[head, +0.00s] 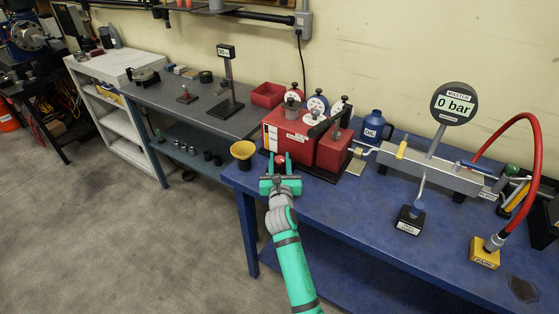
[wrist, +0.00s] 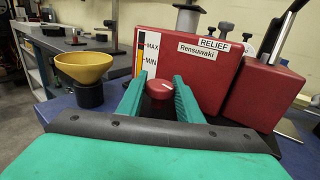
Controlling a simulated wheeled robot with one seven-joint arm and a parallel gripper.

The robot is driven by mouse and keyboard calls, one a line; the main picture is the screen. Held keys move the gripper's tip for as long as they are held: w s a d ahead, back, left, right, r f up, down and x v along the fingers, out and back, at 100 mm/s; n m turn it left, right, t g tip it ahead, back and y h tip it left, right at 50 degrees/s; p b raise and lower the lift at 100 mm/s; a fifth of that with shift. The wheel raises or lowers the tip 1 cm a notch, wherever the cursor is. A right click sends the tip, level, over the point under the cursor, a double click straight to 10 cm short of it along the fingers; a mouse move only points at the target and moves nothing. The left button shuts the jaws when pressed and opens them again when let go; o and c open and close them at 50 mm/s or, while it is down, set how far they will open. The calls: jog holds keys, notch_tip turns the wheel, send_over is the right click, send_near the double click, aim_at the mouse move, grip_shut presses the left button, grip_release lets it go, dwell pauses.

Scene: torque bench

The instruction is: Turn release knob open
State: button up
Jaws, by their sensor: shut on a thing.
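The release knob is a round red knob (wrist: 160,89) with a pale line on its face. It sits low on the front of a red box (wrist: 190,55) labelled RELIEF and Rensuwaki, beside a MAX/MIN level strip. In the head view the knob (head: 282,160) shows between the finger tips. My gripper (wrist: 160,92) has its green fingers on either side of the knob and is shut on it. In the head view my gripper (head: 281,163) reaches the box from the front edge of the blue bench.
A yellow funnel (wrist: 83,68) on a dark holder stands close at left. A second red block (wrist: 265,85) and a black lever (wrist: 278,30) are at right.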

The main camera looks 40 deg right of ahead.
jog(key=shift+d+n+t+y, duration=0.1)
jog(key=shift+n+t+y, duration=0.7)
jog(key=shift+n+y, duration=1.3)
jog(key=shift+d+n+t+y, duration=0.1)
jog(key=shift+n+t+y, duration=0.95)
jog(key=shift+y, duration=1.85)
jog(key=shift+a+n+g+y, duration=0.1)
jog(key=shift+n+g+y, duration=0.35)
jog(key=shift+n+y, duration=1.05)
jog(key=shift+n+g+y, duration=0.4)
jog(key=shift+n+y, duration=0.55)
jog(key=shift+y, duration=0.95)
jog(key=shift+n+y, duration=0.3)
jog(key=shift+y, duration=0.2)
jog(key=shift+r+g, duration=0.1)
jog(key=shift+g, duration=0.2)
jog(key=o, duration=1)
jog(key=shift+a, duration=0.1)
jog(key=v, duration=1)
jog(key=shift+s+d, duration=0.25)
jog(key=shift+d, duration=0.05)
